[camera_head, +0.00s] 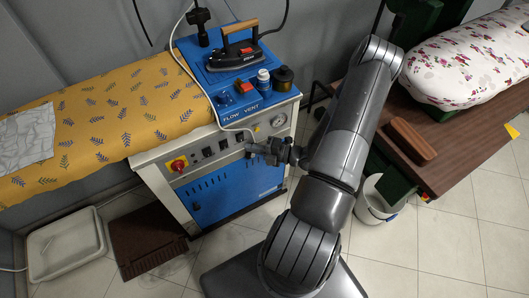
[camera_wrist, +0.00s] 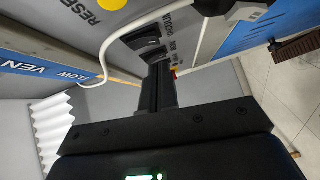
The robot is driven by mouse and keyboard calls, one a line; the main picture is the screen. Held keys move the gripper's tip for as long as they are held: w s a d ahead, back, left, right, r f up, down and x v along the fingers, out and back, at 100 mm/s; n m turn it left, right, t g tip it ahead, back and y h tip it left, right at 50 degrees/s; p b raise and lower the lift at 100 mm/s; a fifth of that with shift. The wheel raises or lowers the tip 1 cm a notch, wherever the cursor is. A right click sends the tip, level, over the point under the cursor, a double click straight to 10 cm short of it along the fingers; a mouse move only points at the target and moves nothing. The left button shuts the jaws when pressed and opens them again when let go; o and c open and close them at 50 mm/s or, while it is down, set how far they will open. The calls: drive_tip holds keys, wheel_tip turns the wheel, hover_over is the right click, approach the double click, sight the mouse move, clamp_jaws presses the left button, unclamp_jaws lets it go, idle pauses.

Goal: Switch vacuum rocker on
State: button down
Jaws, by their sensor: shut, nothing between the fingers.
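The ironing station's front panel carries black rocker switches (camera_head: 223,143) in a row. In the wrist view, black rockers (camera_wrist: 140,37) show close up, beside partly readable lettering that looks like "VACUUM". Which rocker that lettering marks is hard to tell, and so is whether it is on. My gripper (camera_head: 252,148) is just in front of the panel, to the right of the rockers in the head view. Its fingers are shut and empty. In the wrist view the fingertips (camera_wrist: 159,66) overlap the lower rocker; whether they touch it is unclear.
A white cord hangs across the panel (camera_wrist: 200,40) near my fingers. A red knob (camera_head: 178,164) sits left of the rockers, and a gauge (camera_head: 278,120) to the right. An iron (camera_head: 235,50) rests on the blue top. A white bucket (camera_head: 372,208) stands on the floor at right.

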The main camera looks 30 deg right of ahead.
drive_tip(key=shift+w+f, duration=0.15)
drive_tip(key=shift+w, duration=1)
drive_tip(key=shift+w, duration=0.15)
drive_tip(key=s+d+f, duration=0.1)
drive_tip(key=s+d, duration=0.6)
drive_tip(key=s, duration=0.4)
drive_tip(key=shift+f, duration=0.25)
